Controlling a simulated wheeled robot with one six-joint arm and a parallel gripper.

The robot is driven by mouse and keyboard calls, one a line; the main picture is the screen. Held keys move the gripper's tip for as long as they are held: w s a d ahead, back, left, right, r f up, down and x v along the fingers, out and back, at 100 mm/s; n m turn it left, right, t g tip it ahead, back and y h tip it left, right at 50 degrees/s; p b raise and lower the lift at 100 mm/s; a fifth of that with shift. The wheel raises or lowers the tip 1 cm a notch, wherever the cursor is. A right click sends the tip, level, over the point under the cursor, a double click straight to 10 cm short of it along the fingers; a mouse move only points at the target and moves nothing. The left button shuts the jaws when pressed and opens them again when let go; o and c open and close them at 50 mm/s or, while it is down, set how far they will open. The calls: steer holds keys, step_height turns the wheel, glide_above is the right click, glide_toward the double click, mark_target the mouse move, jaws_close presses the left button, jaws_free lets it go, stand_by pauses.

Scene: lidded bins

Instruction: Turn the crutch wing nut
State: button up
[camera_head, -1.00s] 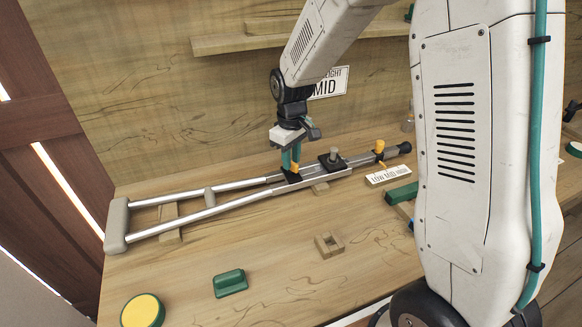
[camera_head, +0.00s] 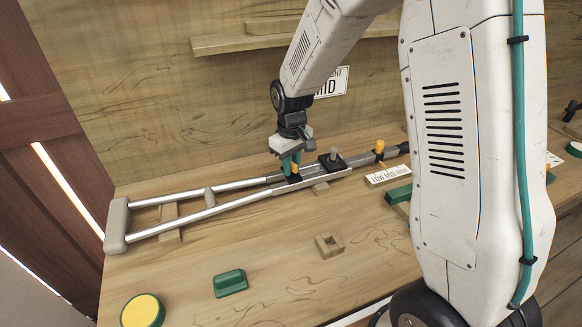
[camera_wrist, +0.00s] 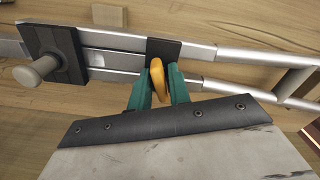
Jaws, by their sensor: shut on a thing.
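The crutch (camera_head: 240,200) lies on the wooden bench, its grey armpit pad (camera_head: 117,226) at the left. A yellow wing nut (camera_wrist: 157,78) stands on a black plate (camera_wrist: 163,50) across the crutch's rails. My gripper (camera_head: 291,164) points down at it, and its green fingers are shut on the wing nut, one on each side in the wrist view. A grey round knob (camera_head: 334,155) on a second black plate is beside it. A second yellow wing nut (camera_head: 379,147) is farther right on the crutch shaft.
A white label (camera_head: 387,174) reading "LOW MID HIGH" lies in front of the shaft. A green block (camera_head: 231,283), a small wooden square (camera_head: 329,245) and a yellow-topped green disc (camera_head: 143,310) are on the front bench. A shelf is on the back wall.

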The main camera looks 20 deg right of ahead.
steer(key=m, duration=0.2)
steer(key=shift+m, duration=0.3)
steer(key=shift+o, duration=0.2)
steer(key=shift+m, duration=1.2)
steer(key=o, duration=0.5)
steer(key=shift+r, duration=2.5)
